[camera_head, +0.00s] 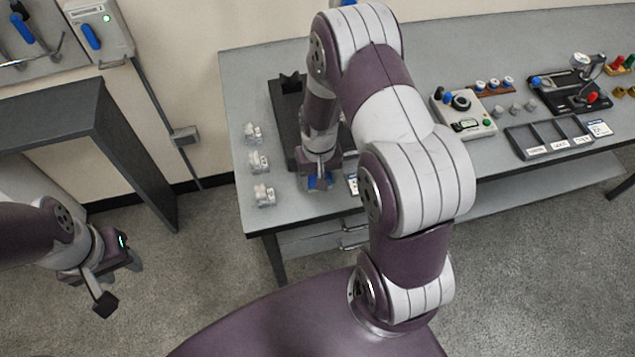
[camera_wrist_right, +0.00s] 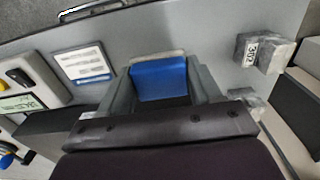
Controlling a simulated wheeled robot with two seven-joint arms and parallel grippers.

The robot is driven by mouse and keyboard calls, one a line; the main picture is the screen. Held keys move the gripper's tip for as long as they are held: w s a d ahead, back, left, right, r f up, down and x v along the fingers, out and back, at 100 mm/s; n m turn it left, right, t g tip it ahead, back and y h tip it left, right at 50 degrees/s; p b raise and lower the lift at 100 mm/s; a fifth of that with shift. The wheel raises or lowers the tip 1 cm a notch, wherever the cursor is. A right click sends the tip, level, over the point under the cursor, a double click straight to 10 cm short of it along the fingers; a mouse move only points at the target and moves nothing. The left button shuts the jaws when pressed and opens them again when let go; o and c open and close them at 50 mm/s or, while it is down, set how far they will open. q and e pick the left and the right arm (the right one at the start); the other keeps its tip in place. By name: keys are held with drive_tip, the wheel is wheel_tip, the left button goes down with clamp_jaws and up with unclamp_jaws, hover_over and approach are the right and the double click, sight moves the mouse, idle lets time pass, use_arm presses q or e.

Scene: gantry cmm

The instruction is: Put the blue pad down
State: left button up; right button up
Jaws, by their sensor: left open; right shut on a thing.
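The blue pad (camera_head: 313,184) is at the front left part of the grey table, below my right gripper (camera_head: 318,172). In the right wrist view the blue pad (camera_wrist_right: 158,79) sits between the two grey fingers of my right gripper (camera_wrist_right: 162,88), which is shut on it. A pale edge shows along the pad's far side. I cannot tell whether the pad touches the table top. My left gripper (camera_head: 119,284) is open and empty, over the floor left of the table.
Several small pale metal blocks (camera_head: 259,161) stand left of the pad; one shows a number in the right wrist view (camera_wrist_right: 261,52). A white label card (camera_wrist_right: 84,64) is close by. A control box (camera_head: 464,112) and compartment tray (camera_head: 514,142) stand right.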

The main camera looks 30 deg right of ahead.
sight(318, 193)
wheel_tip(318, 193, down, 4)
drive_tip(key=shift+f+p, duration=0.2)
drive_tip(key=shift+p, duration=0.1)
drive_tip(key=o, duration=1.2)
